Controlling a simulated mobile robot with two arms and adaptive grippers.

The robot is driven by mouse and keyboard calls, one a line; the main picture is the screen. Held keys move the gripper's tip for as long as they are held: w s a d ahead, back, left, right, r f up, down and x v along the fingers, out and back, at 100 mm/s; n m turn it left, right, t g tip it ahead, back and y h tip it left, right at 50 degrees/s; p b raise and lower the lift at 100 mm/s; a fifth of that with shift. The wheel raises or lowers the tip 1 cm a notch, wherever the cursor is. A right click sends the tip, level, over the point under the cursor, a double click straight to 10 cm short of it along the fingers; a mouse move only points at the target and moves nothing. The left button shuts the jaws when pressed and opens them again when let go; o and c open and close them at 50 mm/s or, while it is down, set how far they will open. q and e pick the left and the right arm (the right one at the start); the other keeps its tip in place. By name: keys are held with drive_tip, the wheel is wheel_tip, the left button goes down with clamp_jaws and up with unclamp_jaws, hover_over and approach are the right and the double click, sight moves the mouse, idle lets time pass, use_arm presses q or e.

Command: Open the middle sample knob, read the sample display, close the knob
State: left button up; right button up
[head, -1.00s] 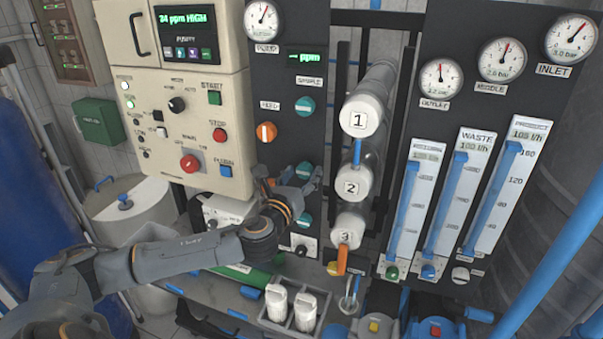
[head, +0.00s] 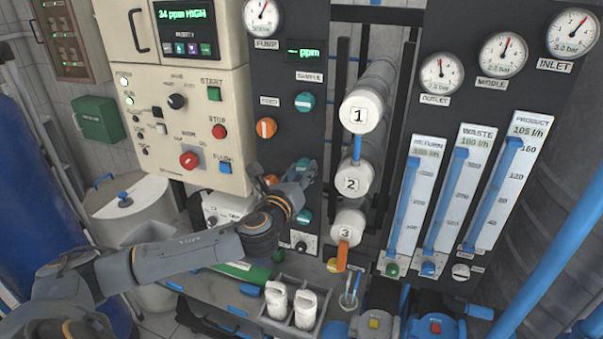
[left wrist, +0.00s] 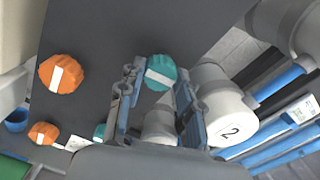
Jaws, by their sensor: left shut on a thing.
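The middle sample knob is teal with a white stripe; in the left wrist view it (left wrist: 160,72) sits between my left fingers. In the head view it (head: 304,164) is mostly hidden behind my left gripper (head: 288,178). My left gripper (left wrist: 157,98) is shut on this knob. The upper teal knob (head: 304,102) has a level white stripe. The sample display (head: 306,51) shows dashes and "ppm" in green. My right gripper is not in view.
An orange feed knob (head: 266,128) is left of the teal knobs. White vessels numbered 1 (head: 361,114), 2 (head: 352,181) and 3 (head: 346,226) stand close on the right. The beige control box (head: 205,120) is on the left.

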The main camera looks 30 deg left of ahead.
use_arm(q)
drive_tip(key=n+b, duration=0.1)
drive_tip(key=n, duration=0.3)
drive_tip(key=shift+n, duration=0.3)
drive_tip(key=n, duration=0.3)
drive_tip(key=shift+n+b, duration=0.3)
drive_tip(key=n, duration=0.3)
drive_tip(key=shift+n, duration=0.3)
drive_tip(key=n, duration=0.4)
drive_tip(key=shift+n, duration=0.3)
drive_tip(key=o, duration=1.2)
drive_tip(key=shift+c, duration=0.2)
drive_tip(key=shift+s, duration=0.1)
drive_tip(key=v, duration=1.1)
drive_tip(key=shift+s, duration=0.4)
